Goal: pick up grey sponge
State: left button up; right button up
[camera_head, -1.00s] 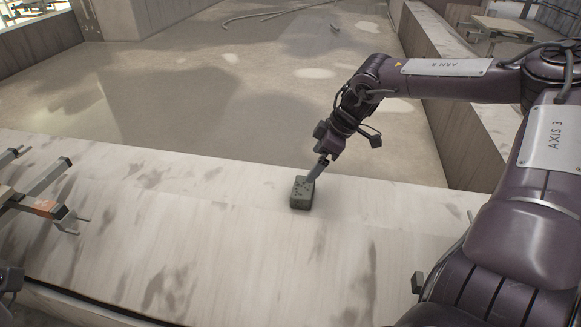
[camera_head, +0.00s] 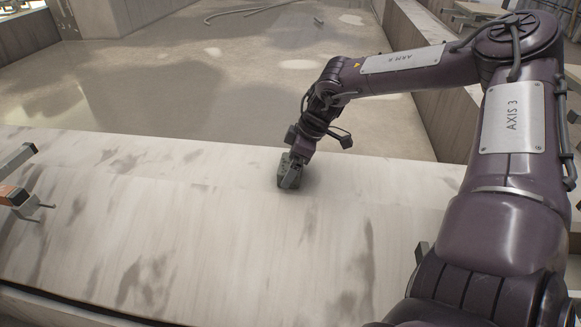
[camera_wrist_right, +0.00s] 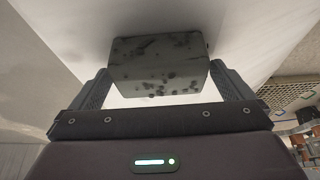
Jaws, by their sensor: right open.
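The grey sponge (camera_head: 284,180) is a small dark-speckled block on the pale stained slab in the head view. It also shows in the right wrist view (camera_wrist_right: 160,66), partly between my gripper's fingers. My right gripper (camera_head: 291,176) is just above the sponge and covers part of it in the head view. In the right wrist view my right gripper (camera_wrist_right: 168,92) is open, with one finger on each side of the sponge's near part. I cannot tell whether either finger touches it. My left gripper is not in view.
The pale slab (camera_head: 180,220) is wide and mostly bare around the sponge. A metal frame (camera_head: 18,185) with bars stands at its left edge. Beyond the slab lies a lower grey floor (camera_head: 200,90) with puddle-like patches and a hose (camera_head: 245,11).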

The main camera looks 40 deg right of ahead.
jog(key=shift+w+a+f, duration=0.15)
jog(key=shift+f, duration=0.3)
jog(key=shift+r, duration=0.1)
jog(key=c, duration=0.8)
jog(key=shift+r, duration=0.1)
